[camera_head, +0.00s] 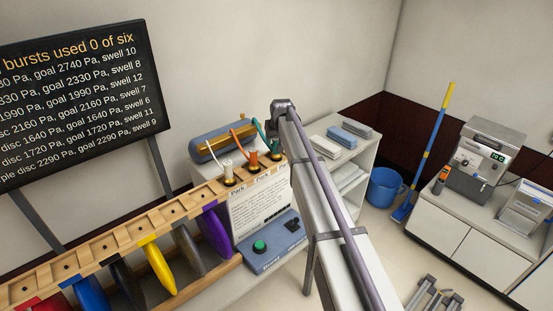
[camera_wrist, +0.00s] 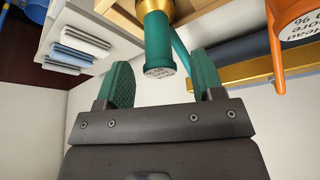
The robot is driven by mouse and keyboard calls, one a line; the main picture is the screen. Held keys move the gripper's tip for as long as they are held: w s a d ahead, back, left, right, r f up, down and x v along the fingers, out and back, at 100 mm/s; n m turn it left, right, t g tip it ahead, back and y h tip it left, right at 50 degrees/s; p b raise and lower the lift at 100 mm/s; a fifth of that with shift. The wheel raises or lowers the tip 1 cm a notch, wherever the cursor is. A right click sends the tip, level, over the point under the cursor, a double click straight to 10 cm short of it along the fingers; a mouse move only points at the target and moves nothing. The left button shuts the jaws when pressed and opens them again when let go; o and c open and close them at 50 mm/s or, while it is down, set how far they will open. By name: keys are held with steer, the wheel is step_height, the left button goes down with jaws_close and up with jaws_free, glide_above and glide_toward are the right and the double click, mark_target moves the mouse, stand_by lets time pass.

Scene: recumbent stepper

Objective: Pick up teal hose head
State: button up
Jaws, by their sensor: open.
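The teal hose head (camera_wrist: 158,45) shows in the wrist view as a teal cylinder with a gold collar and a small printed label on its end. My gripper (camera_wrist: 162,73) is open, with one teal ridged finger on each side of the hose head's labelled end.
An orange hose head (camera_head: 251,158) and a white one (camera_head: 228,172) stand close by in the same wooden holder. A grey-blue cylinder (camera_head: 222,137) lies behind. A shelf with folded towels (camera_head: 345,135) is at right. Coloured discs hang under a wooden rack (camera_head: 107,245) at left.

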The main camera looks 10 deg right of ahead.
steer(key=b+x, duration=0.3)
steer(key=x, duration=0.2)
steer(key=shift+d, duration=0.15)
steer(key=shift+s+r, duration=0.15)
steer(key=shift+r, duration=0.1)
steer(key=c, duration=1.1)
